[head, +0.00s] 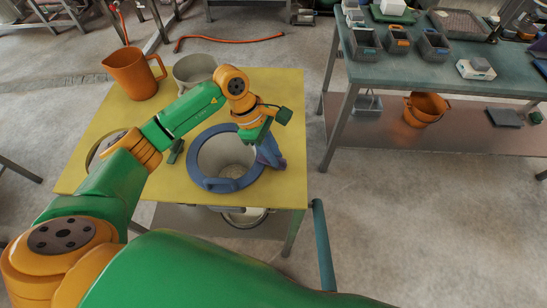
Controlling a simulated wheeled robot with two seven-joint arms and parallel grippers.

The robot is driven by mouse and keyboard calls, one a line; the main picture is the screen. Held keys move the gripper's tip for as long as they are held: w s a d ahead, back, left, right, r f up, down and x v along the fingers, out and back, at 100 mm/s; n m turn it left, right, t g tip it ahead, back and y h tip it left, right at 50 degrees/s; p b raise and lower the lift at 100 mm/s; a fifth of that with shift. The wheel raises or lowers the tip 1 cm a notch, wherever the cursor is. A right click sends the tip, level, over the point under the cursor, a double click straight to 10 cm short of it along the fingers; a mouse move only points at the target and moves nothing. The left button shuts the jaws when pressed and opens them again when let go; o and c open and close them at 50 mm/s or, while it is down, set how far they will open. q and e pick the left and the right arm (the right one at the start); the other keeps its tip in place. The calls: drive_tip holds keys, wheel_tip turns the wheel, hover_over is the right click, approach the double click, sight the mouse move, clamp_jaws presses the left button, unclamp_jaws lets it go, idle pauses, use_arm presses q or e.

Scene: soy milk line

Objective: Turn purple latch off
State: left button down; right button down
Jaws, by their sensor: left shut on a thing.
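A pot with a blue-purple rim (198,170) and a pale interior stands open on the yellow table (165,195). My left gripper (262,140) reaches over the pot from the upper left and is shut on the purple latch. Its fingertips are small here and partly hidden by the wrist. My right gripper is not in view.
An orange jug (130,74) and a grey pot (194,68) stand at the table's back. A teal bench (390,72) with several bins stands at the right, an orange bucket (425,108) on its lower shelf. The floor between is clear.

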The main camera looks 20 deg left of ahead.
use_arm(q)
drive_tip(key=m+b, duration=0.2)
drive_tip(key=m+g+b, duration=0.1)
drive_tip(key=b, duration=0.1)
drive_tip(key=m+g+b, duration=0.1)
drive_tip(key=m+b, duration=0.1)
drive_tip(key=b, duration=0.1)
drive_tip(key=shift+w+f+m+y, duration=0.2)
drive_tip(key=shift+f+m+y, duration=0.1)
drive_tip(key=shift+d+r+m+g+b, duration=0.1)
drive_tip(key=shift+m+g+b, duration=0.2)
drive_tip(key=shift+m+b, duration=0.4)
drive_tip(key=shift+r+m+y, duration=0.1)
drive_tip(key=shift+m+y, duration=0.3)
drive_tip(key=shift+m, duration=0.6)
drive_tip(key=shift+w+r+m+g+y, duration=0.1)
drive_tip(key=shift+m+g+y, duration=0.25)
drive_tip(key=shift+m, duration=0.65)
drive_tip(key=m, duration=0.2)
drive_tip(key=m+g+y+p, duration=0.1)
drive_tip(key=m, duration=0.1)
drive_tip(key=shift+d+m+y, duration=0.2)
drive_tip(key=shift+m+y, duration=0.05)
drive_tip(key=shift+m, duration=0.35)
drive_tip(key=c, duration=0.9)
unclamp_jaws()
